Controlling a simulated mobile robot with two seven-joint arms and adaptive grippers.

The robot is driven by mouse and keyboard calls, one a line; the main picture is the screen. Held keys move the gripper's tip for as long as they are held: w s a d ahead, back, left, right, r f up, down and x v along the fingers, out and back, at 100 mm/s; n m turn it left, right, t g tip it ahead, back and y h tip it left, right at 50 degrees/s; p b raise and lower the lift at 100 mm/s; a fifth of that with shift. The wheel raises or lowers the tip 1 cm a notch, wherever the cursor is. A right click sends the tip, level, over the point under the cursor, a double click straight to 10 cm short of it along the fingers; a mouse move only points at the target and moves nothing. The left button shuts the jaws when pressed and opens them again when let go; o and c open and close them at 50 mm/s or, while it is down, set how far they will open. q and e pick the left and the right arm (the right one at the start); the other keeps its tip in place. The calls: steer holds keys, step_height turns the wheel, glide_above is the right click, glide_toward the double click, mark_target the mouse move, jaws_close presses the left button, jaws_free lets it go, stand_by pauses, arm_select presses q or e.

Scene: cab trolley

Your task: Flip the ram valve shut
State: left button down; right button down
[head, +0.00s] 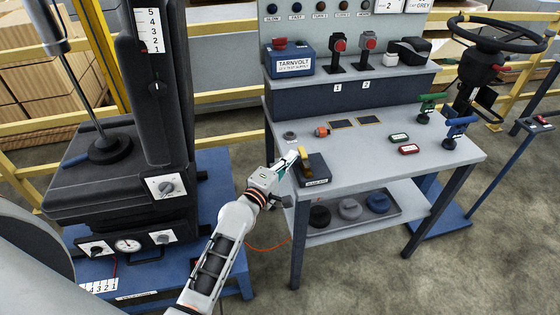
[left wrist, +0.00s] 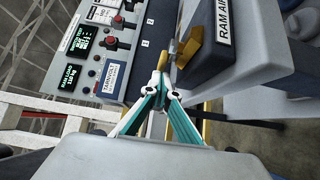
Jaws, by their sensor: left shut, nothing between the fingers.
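The ram valve is a dark block (head: 314,173) at the left end of the grey bench top, with a yellow lever (head: 304,159) on it. In the left wrist view the lever (left wrist: 189,45) stands at the end of the block, beside a label reading RAM AIR (left wrist: 223,22). My left gripper (head: 291,157) is shut and empty, just left of the lever in the head view. In the left wrist view its closed fingertips (left wrist: 163,65) are close to the lever; I cannot tell whether they touch. My right gripper is not in view.
The bench (head: 440,158) carries an orange-ended part (head: 322,131), red and green pieces, and green and blue handled levers. Behind stand a blue TARNVOLT box (head: 290,62) and two red-topped joysticks. A black machine (head: 125,175) stands left. A steering wheel (head: 495,35) is at right.

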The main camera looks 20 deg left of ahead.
arm_select(q)
steer(key=shift+w+d, duration=0.1)
steer(key=shift+d, duration=0.05)
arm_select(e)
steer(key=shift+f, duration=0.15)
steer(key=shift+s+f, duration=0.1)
arm_select(q)
steer(key=shift+w+h, duration=0.1)
steer(key=shift+h, duration=0.2)
steer(key=shift+w+m+b, duration=0.1)
steer(key=shift+m+b, duration=0.2)
steer(key=shift+b, duration=0.05)
steer(key=shift+h, duration=0.3)
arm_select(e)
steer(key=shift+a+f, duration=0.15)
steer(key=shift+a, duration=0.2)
